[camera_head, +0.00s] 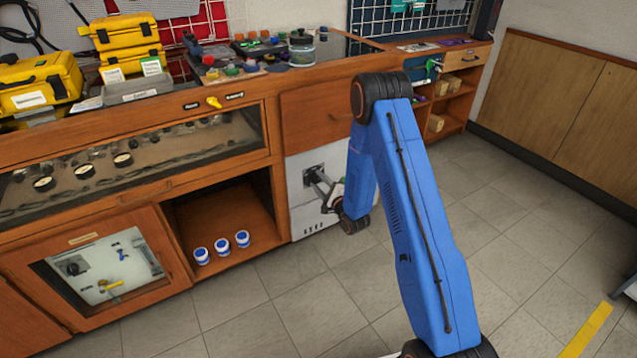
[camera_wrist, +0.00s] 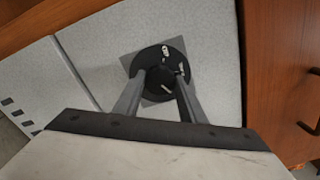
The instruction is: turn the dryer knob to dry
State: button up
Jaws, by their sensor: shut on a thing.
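The dryer is the pale grey panel (camera_head: 303,220) set in the wooden bench front, beside my blue arm. Its knob (camera_wrist: 161,76) is a round black dial with small white marks, on a grey square plate, in the wrist view. My gripper (camera_wrist: 158,92) reaches the dial from below in that view, with one grey finger on each side of it, shut on it. In the head view my gripper (camera_head: 322,184) is at the panel's dark square plate (camera_head: 313,170), and the knob is hard to make out there. I cannot read which setting the knob points to.
A wooden drawer (camera_head: 312,112) is above the dryer. An open compartment with several white-and-blue jars (camera_head: 222,247) is to its left. Yellow cases (camera_head: 125,45) and small parts stand on the bench top.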

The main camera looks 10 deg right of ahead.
jog(key=shift+d+f, duration=0.1)
jog(key=o, duration=1)
jog(key=shift+o, duration=0.2)
jog(key=shift+s, duration=0.1)
jog(key=v, duration=1.7)
jog(key=shift+s, duration=0.1)
